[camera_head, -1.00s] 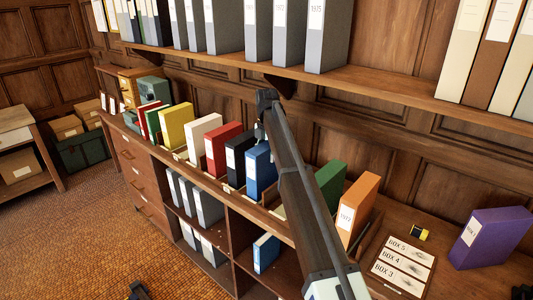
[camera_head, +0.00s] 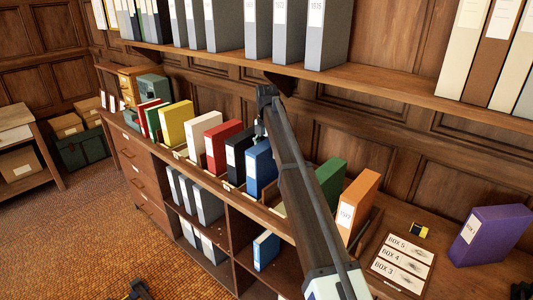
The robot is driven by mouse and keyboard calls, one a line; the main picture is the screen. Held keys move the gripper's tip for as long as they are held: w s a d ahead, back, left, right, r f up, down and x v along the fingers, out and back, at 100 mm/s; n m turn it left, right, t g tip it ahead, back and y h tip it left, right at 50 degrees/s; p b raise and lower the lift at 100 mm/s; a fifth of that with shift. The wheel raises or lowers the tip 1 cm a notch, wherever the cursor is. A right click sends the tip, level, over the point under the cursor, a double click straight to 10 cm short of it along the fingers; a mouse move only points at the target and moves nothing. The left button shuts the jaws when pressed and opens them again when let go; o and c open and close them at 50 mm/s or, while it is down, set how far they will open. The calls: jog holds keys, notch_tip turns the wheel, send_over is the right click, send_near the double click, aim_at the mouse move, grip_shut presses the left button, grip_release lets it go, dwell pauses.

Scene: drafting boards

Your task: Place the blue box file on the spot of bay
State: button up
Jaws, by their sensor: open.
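A blue box file (camera_head: 261,168) stands upright on the counter in the row of files, just right of a black one. A second, smaller-looking blue file (camera_head: 266,250) stands in the open shelf below the counter. My gripper (camera_head: 260,136) hangs from the end of my arm at the top of the upright blue file. It is open, small and partly hidden in this view. I cannot tell whether its fingers straddle the file or touch it. My arm hides part of the counter between the blue file and a green file (camera_head: 329,182), so any bay spot there is hidden.
Red (camera_head: 222,146), white and yellow files stand left of the black file (camera_head: 239,153). An orange file (camera_head: 357,203), a card labelled BOX 5, 4, 3 (camera_head: 403,262) and a purple file (camera_head: 490,234) are at right. A shelf of grey files (camera_head: 365,84) overhangs the counter.

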notch_tip(320, 180, up, 11)
jog(key=shift+r+b, duration=0.15)
jog(key=shift+b, duration=1.05)
